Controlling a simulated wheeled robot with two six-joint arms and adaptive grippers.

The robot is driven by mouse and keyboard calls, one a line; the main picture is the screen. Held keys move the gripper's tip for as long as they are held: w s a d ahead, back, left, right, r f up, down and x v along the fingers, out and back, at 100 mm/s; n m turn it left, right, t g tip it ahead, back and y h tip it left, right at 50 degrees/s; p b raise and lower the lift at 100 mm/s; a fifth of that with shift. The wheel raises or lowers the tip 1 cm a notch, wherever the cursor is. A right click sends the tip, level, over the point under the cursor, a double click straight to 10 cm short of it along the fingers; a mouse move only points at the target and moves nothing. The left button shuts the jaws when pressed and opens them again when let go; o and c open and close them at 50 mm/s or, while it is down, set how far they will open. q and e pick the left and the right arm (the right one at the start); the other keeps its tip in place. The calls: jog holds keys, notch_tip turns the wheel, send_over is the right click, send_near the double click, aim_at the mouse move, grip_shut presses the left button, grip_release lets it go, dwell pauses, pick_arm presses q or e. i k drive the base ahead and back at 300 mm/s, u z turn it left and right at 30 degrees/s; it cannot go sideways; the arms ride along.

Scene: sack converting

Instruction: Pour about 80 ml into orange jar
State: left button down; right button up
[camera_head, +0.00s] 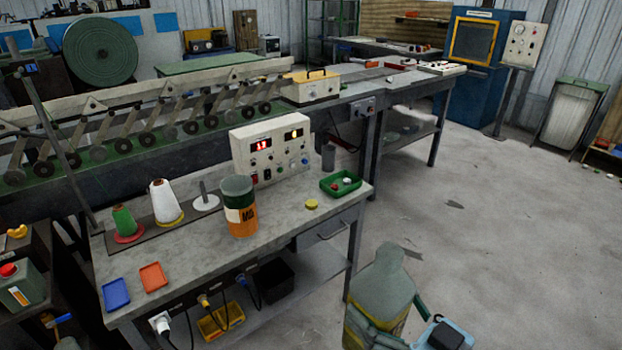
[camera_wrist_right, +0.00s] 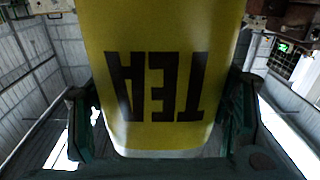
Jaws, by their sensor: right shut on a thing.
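The orange jar (camera_head: 242,222) stands upright on the grey workbench, in front of the control box. Its lower part is orange with dark print, and its upper part is dark green-grey with a pale band between. My right gripper (camera_head: 393,318) is shut on a grey-green bottle (camera_head: 385,278) with a yellow label, at the lower right of the head view, apart from the bench and the jar. In the right wrist view the yellow label (camera_wrist_right: 155,85) reads TEA upside down between the dark green fingers. The bottle looks about upright. My left gripper is not in view.
Open floor lies to the right.

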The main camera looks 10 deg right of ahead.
aim_at(238, 193)
jog(key=z, duration=0.25)
jog(key=i, duration=0.95)
jog(key=u, duration=1.75)
